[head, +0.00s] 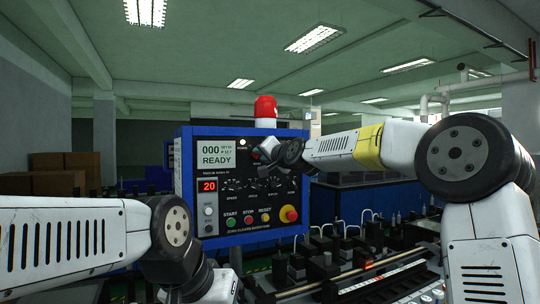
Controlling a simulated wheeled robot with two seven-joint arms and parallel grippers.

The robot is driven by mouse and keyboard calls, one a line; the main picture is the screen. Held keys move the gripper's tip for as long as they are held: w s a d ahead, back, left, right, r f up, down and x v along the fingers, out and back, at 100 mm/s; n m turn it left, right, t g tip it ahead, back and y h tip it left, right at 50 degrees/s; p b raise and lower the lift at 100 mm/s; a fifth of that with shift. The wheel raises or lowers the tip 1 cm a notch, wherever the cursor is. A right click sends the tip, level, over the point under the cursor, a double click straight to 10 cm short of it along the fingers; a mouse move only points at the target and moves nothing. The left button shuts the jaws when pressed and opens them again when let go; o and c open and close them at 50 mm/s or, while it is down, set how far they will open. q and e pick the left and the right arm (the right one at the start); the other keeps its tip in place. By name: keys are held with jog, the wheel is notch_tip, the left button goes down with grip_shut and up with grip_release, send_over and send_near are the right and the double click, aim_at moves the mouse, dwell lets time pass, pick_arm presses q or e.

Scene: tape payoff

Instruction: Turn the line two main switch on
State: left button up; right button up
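A blue control panel (183,190) with a black face stands ahead, its display (215,153) reading "000" and "READY". It has a red "20" readout (207,185), a row of dark knobs, and START (231,222), STOP (248,220) and RESET (265,217) buttons. A red mushroom button (289,214) sits at its lower right. I cannot make out which control is the line two main switch. My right gripper (262,153) is in front of the panel's upper right; its fingers are too small to judge. My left wrist is low at the left; its fingers cannot be made out.
A red beacon (265,107) tops the panel. Below and to the right is a machine bed with a metal rod (330,284) and several black fittings. Cardboard boxes (45,183) stand at the far left. Blue cabinets (350,204) stand behind my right arm.

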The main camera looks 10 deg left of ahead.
jog(key=shift+o, duration=0.4)
jog(key=shift+s+d, duration=0.1)
jog(key=shift+d, duration=0.05)
jog(key=v, duration=0.7)
jog(key=shift+s+d, duration=0.15)
jog(key=shift+s, duration=0.1)
